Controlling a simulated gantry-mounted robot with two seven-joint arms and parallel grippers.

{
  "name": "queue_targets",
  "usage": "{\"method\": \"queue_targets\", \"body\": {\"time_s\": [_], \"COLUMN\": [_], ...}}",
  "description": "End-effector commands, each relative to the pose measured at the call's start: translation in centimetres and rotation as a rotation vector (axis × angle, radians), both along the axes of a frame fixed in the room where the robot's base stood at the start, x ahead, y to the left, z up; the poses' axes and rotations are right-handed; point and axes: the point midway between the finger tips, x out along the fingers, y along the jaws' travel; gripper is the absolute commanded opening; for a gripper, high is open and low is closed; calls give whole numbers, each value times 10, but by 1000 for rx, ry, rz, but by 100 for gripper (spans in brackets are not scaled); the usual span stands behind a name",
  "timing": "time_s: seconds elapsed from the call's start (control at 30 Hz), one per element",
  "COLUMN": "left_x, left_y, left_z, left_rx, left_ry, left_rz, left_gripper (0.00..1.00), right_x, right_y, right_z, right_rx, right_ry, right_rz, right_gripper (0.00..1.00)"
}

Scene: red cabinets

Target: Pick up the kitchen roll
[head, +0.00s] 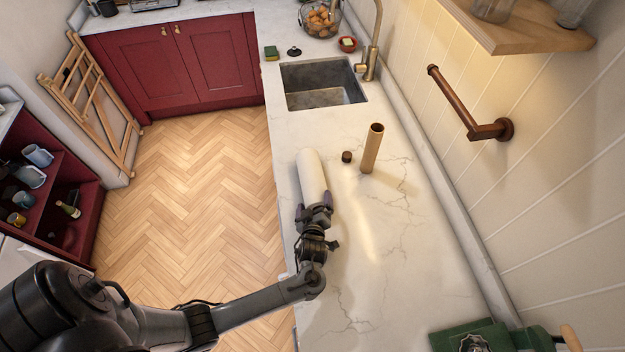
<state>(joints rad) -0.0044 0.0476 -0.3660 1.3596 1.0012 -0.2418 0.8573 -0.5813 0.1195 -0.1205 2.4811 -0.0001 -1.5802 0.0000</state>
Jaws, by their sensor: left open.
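The kitchen roll (312,174) is a white cylinder lying on its side on the marble counter, near the counter's front edge, pointing away from me. My left gripper (314,208) is at the roll's near end, with its two dark fingers apart, one on either side of that end. The jaws are open; I cannot tell whether the fingers touch the roll. The gripper hides the near end of the roll. My right gripper is not in view.
A brown upright tube (372,150) and a small dark cap (346,157) stand right of the roll. A sink (322,85) with a tap (371,50) lies beyond. A wooden rail (455,100) juts from the right wall. Green items (475,337) lie at the near right.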

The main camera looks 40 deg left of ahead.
Motion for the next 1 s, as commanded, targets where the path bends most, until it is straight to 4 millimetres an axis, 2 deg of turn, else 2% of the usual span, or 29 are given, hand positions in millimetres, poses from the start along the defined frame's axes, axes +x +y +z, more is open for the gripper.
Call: {"method": "queue_targets", "body": {"time_s": [0.1, 0.3, 0.6, 0.87, 1.0], "left_x": [11, 25, 27, 27, 27], "left_y": [12, 24, 25, 25, 25], "left_z": [-3, -11, -13, -13, -12], "left_rx": [5, 2, -1, -1, 0], "left_ry": [1, 1, 0, 0, 0], "left_rz": [0, 0, -1, -1, 0], "left_gripper": [100, 100, 100, 62, 60], "right_x": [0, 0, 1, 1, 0], "right_y": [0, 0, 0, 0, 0], "right_z": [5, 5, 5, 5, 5], "right_rx": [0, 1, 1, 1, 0], "right_ry": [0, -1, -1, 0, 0], "right_rz": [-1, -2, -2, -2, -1], "right_gripper": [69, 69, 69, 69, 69]}}
